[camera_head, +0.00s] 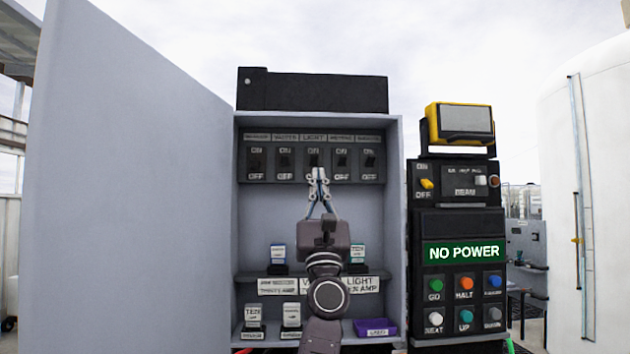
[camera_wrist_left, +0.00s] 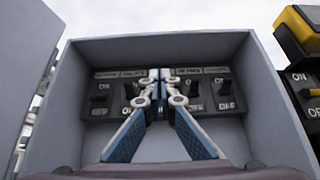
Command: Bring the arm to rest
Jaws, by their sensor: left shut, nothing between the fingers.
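My left gripper (camera_head: 317,172) is in front of the open grey cabinet (camera_head: 394,215), reaching up to the row of switches. Its fingers are together with nothing between them. The tips are at the middle switch (camera_head: 313,155), under the LIGHT label, and partly cover it. In the left wrist view the closed tips (camera_wrist_left: 160,76) hide the middle of the switch row. I cannot tell whether they touch the switch. My left arm rises from the bottom of the head view and hides part of the shelves. My right gripper is not in view.
The open cabinet door (camera_head: 125,180) stands at the left. A control box (camera_head: 455,220) with a NO POWER sign (camera_head: 464,252) and several buttons is at the right, under a yellow lamp (camera_head: 460,122). Shelves hold small boxes and a purple tray (camera_head: 375,328).

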